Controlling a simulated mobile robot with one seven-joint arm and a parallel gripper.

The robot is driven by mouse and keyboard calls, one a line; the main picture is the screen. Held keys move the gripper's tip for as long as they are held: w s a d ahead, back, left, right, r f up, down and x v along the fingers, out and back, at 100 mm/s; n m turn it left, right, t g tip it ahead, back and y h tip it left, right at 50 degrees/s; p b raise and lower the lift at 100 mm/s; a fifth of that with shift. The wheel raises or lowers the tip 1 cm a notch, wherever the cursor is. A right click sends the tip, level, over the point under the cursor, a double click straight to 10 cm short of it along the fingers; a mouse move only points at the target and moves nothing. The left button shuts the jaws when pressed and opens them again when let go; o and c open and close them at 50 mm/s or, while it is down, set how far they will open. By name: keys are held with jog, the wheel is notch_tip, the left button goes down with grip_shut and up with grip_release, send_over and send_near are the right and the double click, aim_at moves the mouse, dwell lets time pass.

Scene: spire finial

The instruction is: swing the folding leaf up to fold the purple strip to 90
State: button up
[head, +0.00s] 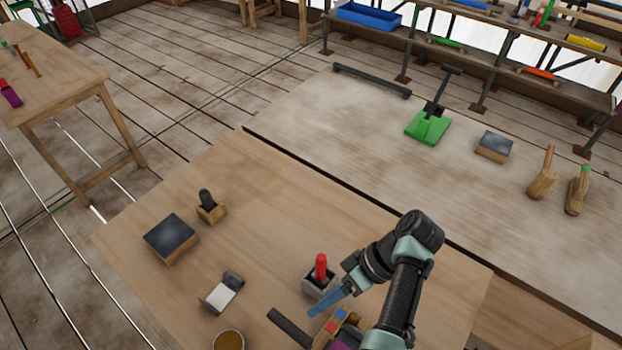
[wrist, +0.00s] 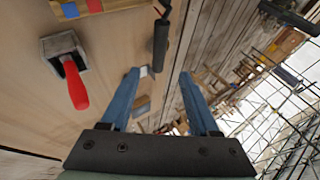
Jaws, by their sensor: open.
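My gripper (head: 314,306) is over the front of the wooden table, beside a red-handled tool. In the wrist view its two blue fingers (wrist: 158,78) stand wide apart with nothing between them. A small purple patch (head: 342,345), perhaps the strip, shows at the bottom edge of the head view, partly behind my arm. A dark bar (head: 289,327) lies near it; I cannot tell whether it belongs to the folding leaf. A dark bar (wrist: 161,42) also shows beyond the fingers in the wrist view. The leaf itself is not clearly visible.
The red-handled tool (head: 320,268) stands in a grey block close to my gripper. Red, blue and yellow blocks (head: 336,322) sit beside my arm. A small hinged metal piece (head: 222,293), a dark-topped block (head: 171,238) and a round tin (head: 229,340) are on the left.

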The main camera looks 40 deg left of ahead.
jog(key=shift+w+d+r, duration=0.25)
jog(key=shift+r, duration=0.05)
jog(key=shift+c, duration=0.4)
